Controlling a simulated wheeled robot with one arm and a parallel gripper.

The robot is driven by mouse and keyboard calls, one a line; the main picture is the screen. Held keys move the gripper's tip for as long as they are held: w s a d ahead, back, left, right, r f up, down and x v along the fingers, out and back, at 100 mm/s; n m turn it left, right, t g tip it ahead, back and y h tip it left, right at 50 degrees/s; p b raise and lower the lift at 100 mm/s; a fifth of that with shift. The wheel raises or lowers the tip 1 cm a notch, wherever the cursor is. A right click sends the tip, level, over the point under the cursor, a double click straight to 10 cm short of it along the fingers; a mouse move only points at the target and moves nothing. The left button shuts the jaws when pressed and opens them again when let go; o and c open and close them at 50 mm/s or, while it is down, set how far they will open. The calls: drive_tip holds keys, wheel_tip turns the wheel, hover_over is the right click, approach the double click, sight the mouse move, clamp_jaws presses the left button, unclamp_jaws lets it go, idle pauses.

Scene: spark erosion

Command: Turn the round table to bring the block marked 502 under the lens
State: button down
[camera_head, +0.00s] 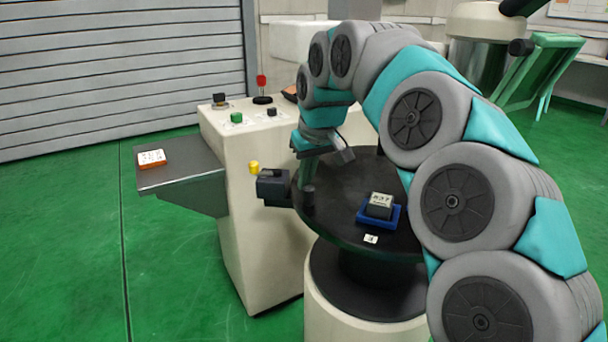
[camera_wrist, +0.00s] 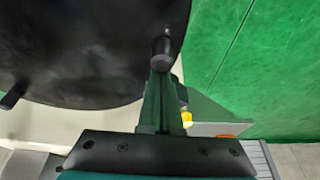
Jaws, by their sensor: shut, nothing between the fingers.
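The dark round table (camera_head: 335,222) stands on a pale pedestal. A dark block (camera_head: 380,210) in a blue holder sits near its front edge; its label looks like 837. I see no block marked 502; my arm hides part of the table. A black upright peg (camera_head: 308,197) stands at the table's left rim and shows in the wrist view (camera_wrist: 161,48). My gripper (camera_head: 306,178) is shut and empty, its fingertips (camera_wrist: 160,76) at the peg; whether they touch is unclear. A black box (camera_head: 272,187) beside the rim may house the lens.
A pale cabinet (camera_head: 265,220) with buttons and a red-topped lever (camera_head: 262,88) stands behind left. Its grey side shelf (camera_head: 185,178) holds an orange-edged block (camera_head: 151,158), apparently marked 348. Green floor at left is clear.

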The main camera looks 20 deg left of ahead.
sight(311, 191)
drive_tip(key=shift+s+d+n+p, duration=0.45)
drive_tip(key=shift+s+d+n, duration=0.45)
drive_tip(key=shift+s+d, duration=0.35)
drive_tip(key=shift+s+d+n+g+y+p, duration=0.3)
drive_tip(key=shift+s+d+n+g+p, duration=0.1)
drive_tip(key=shift+s+d+n, duration=0.4)
drive_tip(key=s+d+n, duration=0.1)
drive_tip(key=d, duration=0.1)
drive_tip(key=s+d+n, duration=0.1)
drive_tip(key=d, duration=0.1)
drive_tip(key=shift+s+g, duration=0.2)
drive_tip(key=shift+g, duration=0.2)
drive_tip(key=shift+s+d+n, duration=0.3)
drive_tip(key=shift+d+n, duration=0.2)
drive_tip(key=shift+d, duration=0.15)
drive_tip(key=shift+s+d, duration=0.25)
drive_tip(key=shift+d, duration=0.5)
drive_tip(key=shift+s+d, duration=0.2)
drive_tip(key=shift+d, duration=0.5)
drive_tip(key=shift+s+d, duration=0.15)
drive_tip(key=shift+d, duration=0.75)
